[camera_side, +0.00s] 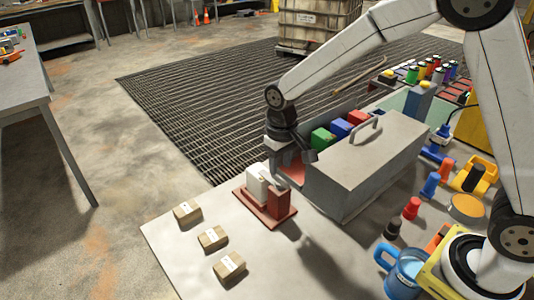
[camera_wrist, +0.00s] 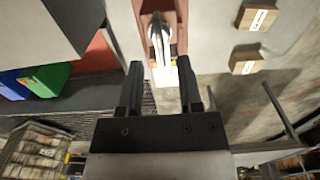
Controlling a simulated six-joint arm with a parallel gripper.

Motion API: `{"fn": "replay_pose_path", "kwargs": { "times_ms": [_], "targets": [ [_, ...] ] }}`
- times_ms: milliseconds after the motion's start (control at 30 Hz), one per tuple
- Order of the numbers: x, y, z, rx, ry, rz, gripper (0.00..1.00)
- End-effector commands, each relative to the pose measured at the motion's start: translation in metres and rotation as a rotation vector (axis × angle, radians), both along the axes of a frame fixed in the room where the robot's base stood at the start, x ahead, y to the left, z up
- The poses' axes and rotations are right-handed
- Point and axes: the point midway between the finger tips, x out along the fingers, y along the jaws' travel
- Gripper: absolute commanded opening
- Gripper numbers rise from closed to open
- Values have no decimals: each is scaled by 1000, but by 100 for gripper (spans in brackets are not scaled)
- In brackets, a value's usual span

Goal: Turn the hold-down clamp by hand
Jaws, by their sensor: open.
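The clamp fixture (camera_side: 280,206) has a reddish-brown base with a white block and a brown upright block on it. It stands on the grey bench, left of the large grey box. In the wrist view the brown fixture (camera_wrist: 142,22) lies ahead of the fingertips, with a pale silvery part along its middle. My gripper (camera_side: 291,165) hangs just above and behind the fixture, beside the box. In the wrist view its two black fingers (camera_wrist: 160,66) are apart with nothing gripped between them; the fixture's pale end shows between their tips. I cannot tell whether they touch it.
The grey box with a handle (camera_side: 356,160) stands close on the right, with green, blue and red blocks behind it. Several small cartons (camera_side: 212,238) lie to the left on the bench. A blue mug (camera_side: 404,268) and coloured parts stand at right. The front bench middle is clear.

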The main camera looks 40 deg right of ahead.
Motion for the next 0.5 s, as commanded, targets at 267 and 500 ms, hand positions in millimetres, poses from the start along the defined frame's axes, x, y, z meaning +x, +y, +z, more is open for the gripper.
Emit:
{"fn": "replay_pose_path", "kwargs": {
  "times_ms": [267, 500],
  "targets": [
    [-1, 0, -31, 0, 2, 0, 46],
    [0, 0, -39, 1, 0, 1, 46]
  ]
}}
